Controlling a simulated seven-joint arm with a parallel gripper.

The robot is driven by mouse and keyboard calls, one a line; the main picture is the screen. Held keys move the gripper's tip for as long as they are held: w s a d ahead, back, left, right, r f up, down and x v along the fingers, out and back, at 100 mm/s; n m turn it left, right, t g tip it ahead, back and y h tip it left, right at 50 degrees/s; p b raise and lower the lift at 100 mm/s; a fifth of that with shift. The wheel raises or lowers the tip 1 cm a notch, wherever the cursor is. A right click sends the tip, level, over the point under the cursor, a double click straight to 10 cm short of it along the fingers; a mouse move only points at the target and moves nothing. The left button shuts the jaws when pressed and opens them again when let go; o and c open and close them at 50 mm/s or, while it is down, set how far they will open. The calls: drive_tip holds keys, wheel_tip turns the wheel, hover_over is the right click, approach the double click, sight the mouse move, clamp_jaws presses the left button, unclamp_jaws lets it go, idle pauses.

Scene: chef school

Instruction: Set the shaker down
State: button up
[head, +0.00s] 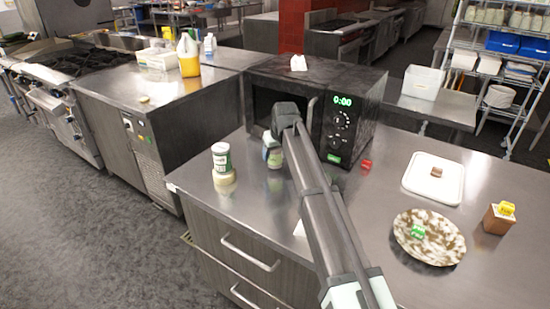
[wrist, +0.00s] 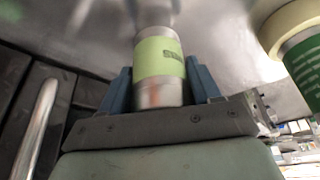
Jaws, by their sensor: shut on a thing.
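The shaker (wrist: 158,57), silvery with a light green label, sits between the two blue fingers of my gripper (wrist: 158,88) in the wrist view. My gripper is shut on it. In the head view the shaker (head: 274,157) shows just left of my arm, in front of the microwave and low over the steel counter (head: 205,200). My arm hides part of it. I cannot tell whether its base touches the counter.
A green-labelled jar (head: 221,157) stands left of the shaker, with a cream round piece at its base. The black microwave (head: 318,105) is close behind. A patterned plate (head: 429,250), a white tray (head: 420,190) and a small brown box (head: 497,220) are at right.

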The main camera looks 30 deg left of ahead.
drive_tip(key=shift+f, duration=1)
drive_tip(key=o, duration=1.2)
drive_tip(key=shift+f, duration=0.1)
drive_tip(key=v, duration=1.2)
drive_tip(key=shift+d, duration=0.1)
